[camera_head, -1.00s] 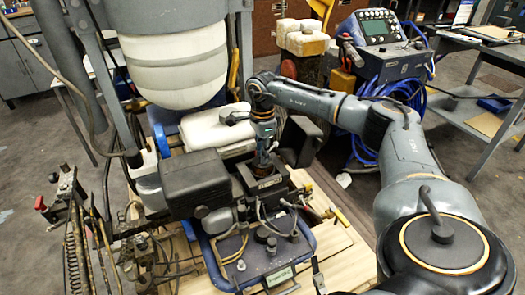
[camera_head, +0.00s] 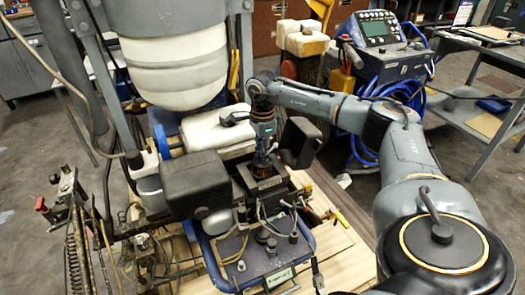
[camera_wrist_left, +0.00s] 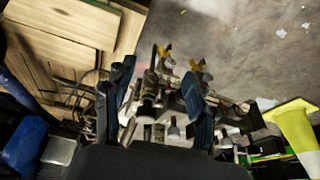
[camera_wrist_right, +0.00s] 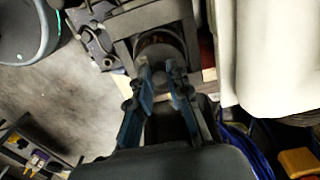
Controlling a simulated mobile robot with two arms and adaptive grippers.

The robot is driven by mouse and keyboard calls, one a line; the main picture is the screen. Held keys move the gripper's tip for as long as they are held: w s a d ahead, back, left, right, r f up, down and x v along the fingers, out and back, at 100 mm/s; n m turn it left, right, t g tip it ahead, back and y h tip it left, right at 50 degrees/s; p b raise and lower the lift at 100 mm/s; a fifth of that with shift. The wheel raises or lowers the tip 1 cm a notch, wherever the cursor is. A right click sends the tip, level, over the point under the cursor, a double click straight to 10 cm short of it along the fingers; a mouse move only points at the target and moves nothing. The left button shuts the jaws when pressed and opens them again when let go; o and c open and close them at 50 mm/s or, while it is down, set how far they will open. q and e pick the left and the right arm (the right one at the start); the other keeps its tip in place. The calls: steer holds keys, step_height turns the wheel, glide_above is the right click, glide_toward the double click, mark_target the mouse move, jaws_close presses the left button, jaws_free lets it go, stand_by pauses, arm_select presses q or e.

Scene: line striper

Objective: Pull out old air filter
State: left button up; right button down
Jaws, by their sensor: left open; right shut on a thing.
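The old air filter (camera_wrist_right: 160,48) is a dark round cylinder with a brownish band, seen in the right wrist view inside a square black housing (camera_wrist_right: 122,22). In the head view the housing (camera_head: 268,185) sits on the engine, and the filter is mostly hidden by my gripper. My right gripper (camera_head: 263,162) points down into the housing from above. In the right wrist view its blue fingers (camera_wrist_right: 161,75) are shut on the near end of the filter. My left gripper (camera_wrist_left: 158,75) is open and empty in the left wrist view; it does not show in the head view.
A black box (camera_head: 195,182) stands left of the housing and a dark cover (camera_head: 300,142) right of it. A white tank (camera_head: 218,130) lies behind. Cables and a blue tray (camera_head: 255,265) are in front. Levers and springs (camera_head: 72,205) crowd the left.

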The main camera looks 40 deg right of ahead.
arm_select(q)
steer(key=shift+w+f, duration=0.1)
steer(key=shift+f, duration=0.2)
arm_select(e)
steer(key=shift+r, duration=0.1)
arm_select(q)
steer(key=shift+f, duration=0.35)
steer(key=shift+d, duration=0.1)
arm_select(e)
steer(key=shift+r, duration=0.15)
